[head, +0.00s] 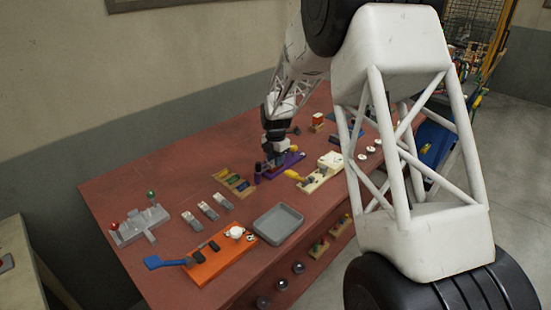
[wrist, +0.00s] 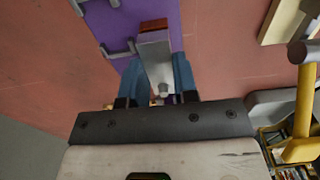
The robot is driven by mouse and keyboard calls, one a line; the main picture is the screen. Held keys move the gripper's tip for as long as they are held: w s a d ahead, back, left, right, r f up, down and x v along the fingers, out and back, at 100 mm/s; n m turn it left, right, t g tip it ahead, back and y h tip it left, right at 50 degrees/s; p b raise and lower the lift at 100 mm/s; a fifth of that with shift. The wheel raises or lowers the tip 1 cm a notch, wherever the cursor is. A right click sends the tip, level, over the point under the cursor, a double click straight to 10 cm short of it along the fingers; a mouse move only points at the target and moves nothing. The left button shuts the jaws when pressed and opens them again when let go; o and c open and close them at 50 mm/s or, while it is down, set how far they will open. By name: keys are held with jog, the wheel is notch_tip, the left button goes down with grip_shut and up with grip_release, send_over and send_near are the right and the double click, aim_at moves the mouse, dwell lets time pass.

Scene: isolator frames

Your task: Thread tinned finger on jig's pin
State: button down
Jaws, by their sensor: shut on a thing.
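My gripper (head: 275,158) is over the purple jig (head: 292,161) near the back of the red table. In the wrist view the two blue fingers (wrist: 158,78) are shut on a grey metal piece, the tinned finger (wrist: 154,60), with a brown end face pointing away from me. The finger is over the purple jig board (wrist: 163,12). Grey bent fittings (wrist: 120,50) stand along the jig's left side. I cannot tell which part is the pin, or whether the finger touches it; the gripper and finger hide part of the jig.
A cream board (head: 322,172) and a yellow-handled tool (wrist: 302,100) lie to the right. A wooden rack (head: 233,184), grey pieces (head: 208,210), a grey tray (head: 278,224) and an orange board (head: 220,258) are left and in front. The table's left rear is clear.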

jog(key=shift+f, duration=0.2)
jog(key=c, duration=0.8)
grip_release()
jog(key=shift+r, duration=0.15)
jog(key=shift+r, duration=3.8)
